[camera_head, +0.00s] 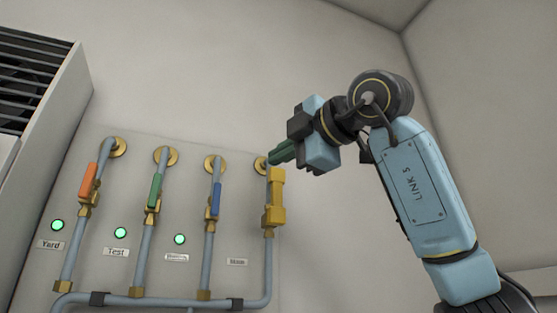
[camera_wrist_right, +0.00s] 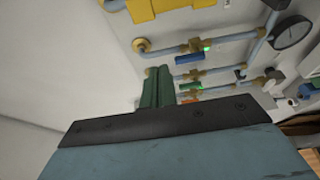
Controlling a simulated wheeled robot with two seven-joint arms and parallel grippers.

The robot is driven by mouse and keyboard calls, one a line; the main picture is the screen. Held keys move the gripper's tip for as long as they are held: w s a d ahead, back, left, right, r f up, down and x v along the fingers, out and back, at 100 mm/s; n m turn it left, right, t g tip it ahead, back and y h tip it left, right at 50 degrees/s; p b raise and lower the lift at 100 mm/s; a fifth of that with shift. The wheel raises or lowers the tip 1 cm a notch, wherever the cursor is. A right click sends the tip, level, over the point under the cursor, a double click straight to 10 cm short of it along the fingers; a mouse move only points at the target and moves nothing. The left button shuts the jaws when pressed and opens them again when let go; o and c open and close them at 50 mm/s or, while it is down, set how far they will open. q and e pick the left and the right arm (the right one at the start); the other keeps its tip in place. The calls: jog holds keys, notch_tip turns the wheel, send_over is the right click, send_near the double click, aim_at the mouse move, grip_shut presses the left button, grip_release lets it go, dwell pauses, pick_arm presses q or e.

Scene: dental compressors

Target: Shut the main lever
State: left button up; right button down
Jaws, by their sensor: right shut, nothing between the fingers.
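The main lever is a yellow handle (camera_head: 276,192) on the rightmost pipe, above a small label (camera_head: 237,262) that seems to read "Main". It stands upright, in line with its pipe. A yellow part, likely this lever (camera_wrist_right: 152,9), is cut off at the top of the right wrist view. My right gripper (camera_head: 279,157) is at the lever's upper end, its green fingers pointing left toward the wall. The fingers (camera_wrist_right: 158,86) are together and empty. I cannot tell whether they touch the lever. My left gripper is not in view.
Orange (camera_head: 89,179), green (camera_head: 155,190) and blue (camera_head: 216,199) levers stand on pipes to the left. Three green lights are lit, such as the Yard one (camera_head: 57,225). A gauge (camera_wrist_right: 292,32) shows in the wrist view. The wall right of the pipes is bare.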

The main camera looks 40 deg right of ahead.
aim_at(270, 175)
jog(key=w+p, duration=0.4)
jog(key=w, duration=0.5)
jog(key=d, duration=0.1)
jog(key=s+d, duration=0.1)
jog(key=d, duration=0.1)
jog(key=shift+s+d+p, duration=0.1)
jog(key=shift+p, duration=0.2)
jog(key=shift+a, duration=0.2)
jog(key=shift+d, duration=0.1)
